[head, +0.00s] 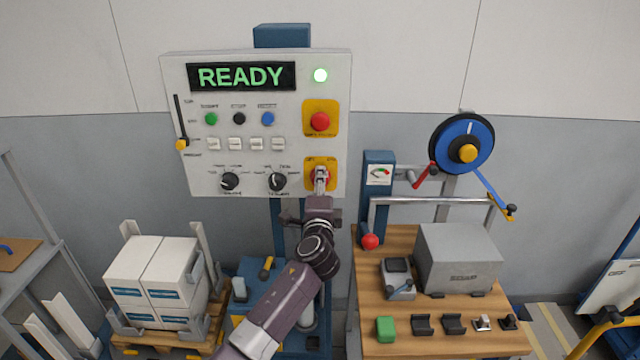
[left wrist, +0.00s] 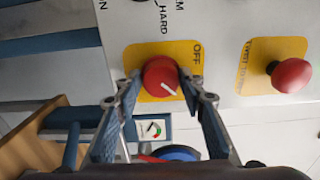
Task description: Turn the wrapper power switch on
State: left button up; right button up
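The wrapper power switch (head: 317,177) is a red rotary knob on a yellow plate at the lower right of the control panel (head: 170,120). In the left wrist view the knob (left wrist: 160,77) has a white pointer line turned away from the OFF label, toward the panel's upper right. My left gripper (head: 320,172) is at the knob. Its fingers in the left wrist view (left wrist: 161,82) are closed on the knob's two sides. The finger on the right hides part of the plate. The panel display (head: 241,76) reads READY in green. My right gripper is not in view.
A red emergency button (head: 320,121) on a yellow plate is just above the switch. Two black dials (head: 230,181) (head: 277,182) are to its left. A wooden bench (head: 395,240) with a grey box (head: 458,258) stands to the right.

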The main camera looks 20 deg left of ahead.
pick_arm(q)
jog(key=o, duration=0.3)
jog(key=v, duration=1.2)
notch_tip(320, 180, down, 26)
jog(key=s+n+g+h+b, duration=0.1)
jog(key=s+g+h+b, duration=0.1)
jog(key=s+g, duration=0.15)
jog(key=s+f+n+g+h+b, duration=0.1)
jog(key=s+f+g, duration=0.2)
jog(key=s+f, duration=0.55)
jog(key=s+f+n+g+h+b, duration=0.1)
jog(key=s+f+n+g, duration=0.15)
jog(key=f, duration=1.15)
jog(key=s+a+f+n+g+b, duration=0.2)
jog(key=s+f+n+g, duration=0.15)
jog(key=s+f, duration=1.5)
jog(key=s+a+f+n+g, duration=0.1)
jog(key=s+f+n+g, duration=0.1)
jog(key=s, duration=1)
jog(key=s+a+f+n+g+h+b, duration=0.1)
jog(key=s+f, duration=0.4)
jog(key=s, duration=0.7)
jog(key=shift+s+n+g, duration=0.4)
jog(key=shift+n+g, duration=0.05)
jog(key=shift+n, duration=0.35)
